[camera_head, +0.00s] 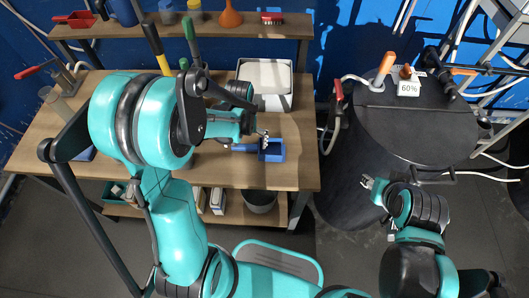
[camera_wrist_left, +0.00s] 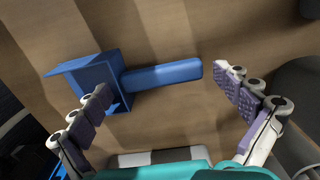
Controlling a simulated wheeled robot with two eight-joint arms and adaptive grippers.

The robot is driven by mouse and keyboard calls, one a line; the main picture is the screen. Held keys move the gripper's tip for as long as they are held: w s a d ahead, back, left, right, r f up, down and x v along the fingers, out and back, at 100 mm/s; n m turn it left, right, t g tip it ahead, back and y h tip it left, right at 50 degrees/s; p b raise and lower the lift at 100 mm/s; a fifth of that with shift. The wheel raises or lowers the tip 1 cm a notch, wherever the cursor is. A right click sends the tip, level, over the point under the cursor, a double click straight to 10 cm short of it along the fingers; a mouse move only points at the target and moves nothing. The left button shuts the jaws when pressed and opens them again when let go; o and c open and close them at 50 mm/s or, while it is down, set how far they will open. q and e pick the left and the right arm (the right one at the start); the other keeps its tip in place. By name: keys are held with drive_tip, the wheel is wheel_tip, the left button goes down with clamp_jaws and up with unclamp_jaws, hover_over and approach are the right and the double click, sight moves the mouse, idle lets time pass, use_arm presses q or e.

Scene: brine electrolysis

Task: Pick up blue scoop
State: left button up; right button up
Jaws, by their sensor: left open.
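The blue scoop (camera_head: 271,151) lies on the wooden table near its front right edge, its handle pointing left in the head view. In the left wrist view the scoop (camera_wrist_left: 90,82) has its box at left and its handle (camera_wrist_left: 163,76) reaching right. My left gripper (camera_head: 259,134) is open and empty above the scoop. In the wrist view its fingers (camera_wrist_left: 164,82) stand apart, one over the box's edge, the other beyond the handle's end. The handle lies lengthwise between them in the picture. My right gripper (camera_head: 373,189) is in front of the black drum, its jaw opening unclear.
A white-grey tray (camera_head: 265,78) stands behind the scoop on the table (camera_head: 300,165). A black drum (camera_head: 415,135) with a "60%" label stands right of the table. A shelf (camera_head: 215,28) with an orange funnel (camera_head: 230,16) and a red brush (camera_head: 271,18) runs along the back.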

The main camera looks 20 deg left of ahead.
use_arm(q)
drive_tip(key=shift+f, duration=0.6)
drive_tip(key=shift+r, duration=0.1)
drive_tip(key=c, duration=1.1)
drive_tip(key=shift+o, duration=0.2)
drive_tip(key=shift+r, duration=0.1)
